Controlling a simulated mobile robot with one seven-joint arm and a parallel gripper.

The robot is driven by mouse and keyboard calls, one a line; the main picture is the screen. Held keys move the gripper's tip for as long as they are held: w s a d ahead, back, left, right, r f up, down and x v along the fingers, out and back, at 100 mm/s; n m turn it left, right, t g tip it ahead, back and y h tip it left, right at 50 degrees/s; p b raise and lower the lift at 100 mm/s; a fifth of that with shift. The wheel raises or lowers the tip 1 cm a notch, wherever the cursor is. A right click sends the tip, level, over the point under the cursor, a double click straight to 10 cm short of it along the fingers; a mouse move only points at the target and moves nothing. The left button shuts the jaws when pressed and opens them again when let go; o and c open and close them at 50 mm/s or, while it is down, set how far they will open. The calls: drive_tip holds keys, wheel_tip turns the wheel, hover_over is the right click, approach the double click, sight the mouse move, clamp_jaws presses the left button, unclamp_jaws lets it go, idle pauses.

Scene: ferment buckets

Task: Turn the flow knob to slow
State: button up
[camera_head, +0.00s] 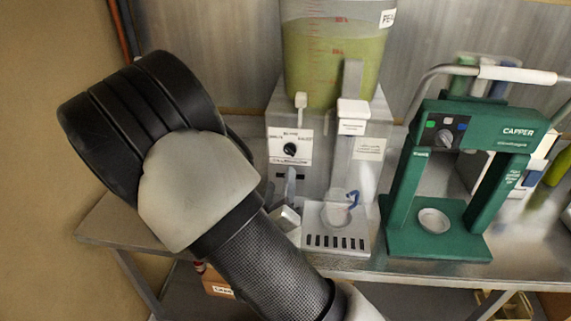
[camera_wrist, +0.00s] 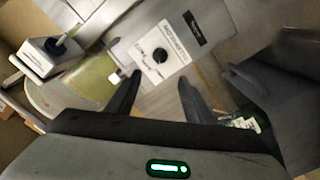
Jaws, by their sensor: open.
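A black round knob (camera_head: 290,150) sits on a white label plate (camera_head: 277,158) on the front of the filler unit, below the bucket. The plate's printing is too small to read. In the wrist view the same knob (camera_wrist: 160,55) lies just beyond my gripper (camera_wrist: 159,78), roughly centred between the two dark fingers. The fingers are spread apart with nothing between them, and they look clear of the knob. Which mark the knob points to cannot be told. In the head view my arm hides most of my gripper.
A bucket of yellow-green liquid (camera_head: 333,55) tops the filler. A white spout block (camera_head: 352,118) and a slotted drip tray (camera_head: 335,242) stand right of the knob. A green capper (camera_head: 437,240) with its own dial (camera_head: 445,138) is farther right. Open steel bench (camera_head: 375,262) is narrow.

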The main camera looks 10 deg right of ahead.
sight(287, 151)
drive_tip(key=x, duration=1.3)
drive_tip(key=shift+d+b, duration=0.1)
drive_tip(key=shift+b, duration=0.25)
drive_tip(key=shift+c, duration=0.4)
drive_tip(key=c, duration=1)
drive_tip(key=shift+o, duration=0.2)
